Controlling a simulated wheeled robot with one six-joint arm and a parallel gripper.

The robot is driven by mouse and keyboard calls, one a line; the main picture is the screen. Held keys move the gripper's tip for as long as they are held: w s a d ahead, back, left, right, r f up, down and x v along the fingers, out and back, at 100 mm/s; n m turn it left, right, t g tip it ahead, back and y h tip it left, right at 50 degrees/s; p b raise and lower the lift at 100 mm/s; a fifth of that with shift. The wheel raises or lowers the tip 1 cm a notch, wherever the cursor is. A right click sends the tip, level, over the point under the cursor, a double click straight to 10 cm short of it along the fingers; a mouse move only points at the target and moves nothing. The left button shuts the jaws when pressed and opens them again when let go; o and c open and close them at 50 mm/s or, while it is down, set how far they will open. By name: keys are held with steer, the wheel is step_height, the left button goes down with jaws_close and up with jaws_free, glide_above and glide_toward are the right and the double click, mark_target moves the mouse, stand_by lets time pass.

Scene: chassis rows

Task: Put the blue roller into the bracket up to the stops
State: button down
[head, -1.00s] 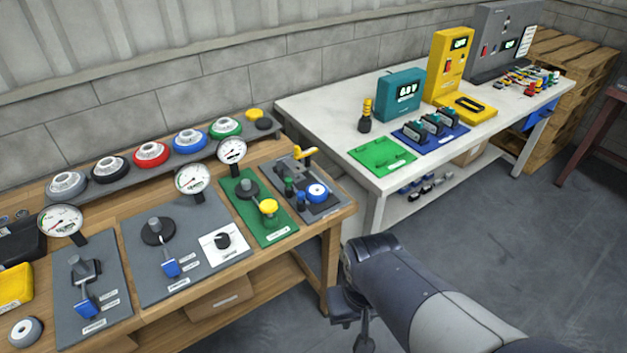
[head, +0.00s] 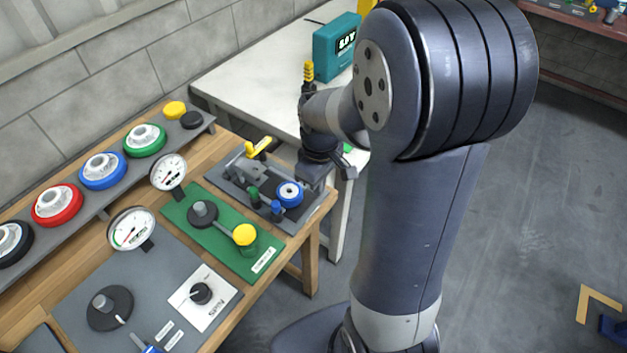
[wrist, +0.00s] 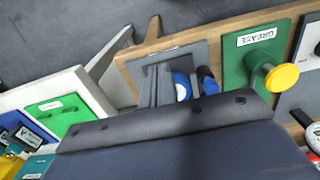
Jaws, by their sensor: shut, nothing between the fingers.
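A blue wheel-shaped roller with a white hub (head: 289,193) sits at the right side of a grey board (head: 233,180) on the wooden bench. Left of it on the board are a short blue piece (head: 276,208), a green post (head: 254,196) and a grey fixture with a yellow handle (head: 258,147). I cannot tell which part is the bracket. My gripper (head: 313,182) points down just beside the roller, its fingers together and empty. In the wrist view, the fingers (wrist: 156,84) are close beside the roller (wrist: 181,86); contact cannot be told.
A green panel with a yellow knob (head: 244,235) lies beside the grey board. Pressure gauges (head: 133,228) and a rack of coloured wheels (head: 57,206) stand further left. A white table (head: 228,82) with a teal meter (head: 336,48) is behind.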

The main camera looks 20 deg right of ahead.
mark_target(305, 206)
step_height(305, 206, down, 8)
steer(key=shift+w+a+f+p, duration=0.1)
steer(key=shift+w+a+p, duration=0.15)
steer(key=shift+w+a, duration=0.35)
steer(key=shift+w+a+p, duration=0.25)
steer(key=shift+w+a, duration=0.1)
steer(key=shift+w, duration=0.3)
steer(key=shift+w+a, duration=0.25)
steer(key=shift+w, duration=0.1)
